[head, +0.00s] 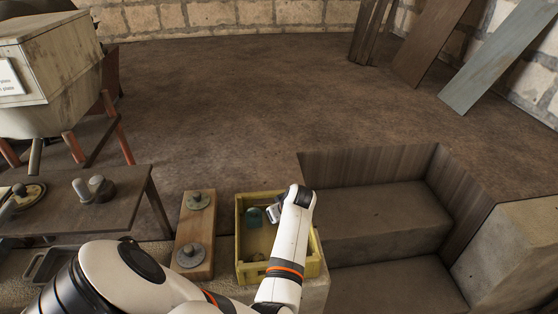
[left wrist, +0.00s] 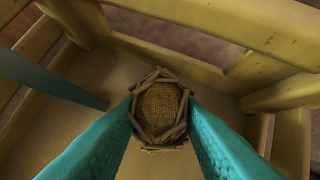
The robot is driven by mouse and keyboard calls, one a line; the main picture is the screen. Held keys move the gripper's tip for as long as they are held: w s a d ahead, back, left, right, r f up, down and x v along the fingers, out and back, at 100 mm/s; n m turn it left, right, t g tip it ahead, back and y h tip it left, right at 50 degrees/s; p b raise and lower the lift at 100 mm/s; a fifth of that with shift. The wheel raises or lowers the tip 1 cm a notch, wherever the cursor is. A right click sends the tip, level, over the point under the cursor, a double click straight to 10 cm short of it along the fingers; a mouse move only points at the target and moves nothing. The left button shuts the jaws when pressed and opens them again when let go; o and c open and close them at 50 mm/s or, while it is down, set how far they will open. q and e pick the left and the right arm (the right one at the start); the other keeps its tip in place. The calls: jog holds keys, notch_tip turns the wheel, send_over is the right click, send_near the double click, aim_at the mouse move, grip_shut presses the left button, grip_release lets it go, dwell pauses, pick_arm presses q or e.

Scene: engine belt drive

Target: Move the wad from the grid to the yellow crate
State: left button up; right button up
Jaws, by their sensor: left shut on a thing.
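The wad (left wrist: 158,112) is a brown woven clump ringed with twig-like strips. My left gripper (left wrist: 160,103) is shut on it, with one teal finger on each side. Behind the wad the left wrist view shows the walls and floor of the yellow crate (left wrist: 255,30). I cannot tell whether the wad touches the floor. In the head view my left gripper (head: 262,214) is over or inside the far part of the yellow crate (head: 242,273); the wad is not clearly visible there. I cannot pick out the grid. My right gripper is not in view.
A wooden board with two metal discs (head: 193,228) stands just left of the crate. A dark table (head: 120,200) with metal parts is farther left, with a grey tray (head: 42,268) below. A stepped pit (head: 370,220) lies right of the crate. A teal bar (left wrist: 50,80) crosses the wrist view's left.

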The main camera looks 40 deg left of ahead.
pick_arm(q)
jog(key=shift+f, duration=0.75)
jog(key=o, duration=0.9)
jog(key=shift+o, duration=0.2)
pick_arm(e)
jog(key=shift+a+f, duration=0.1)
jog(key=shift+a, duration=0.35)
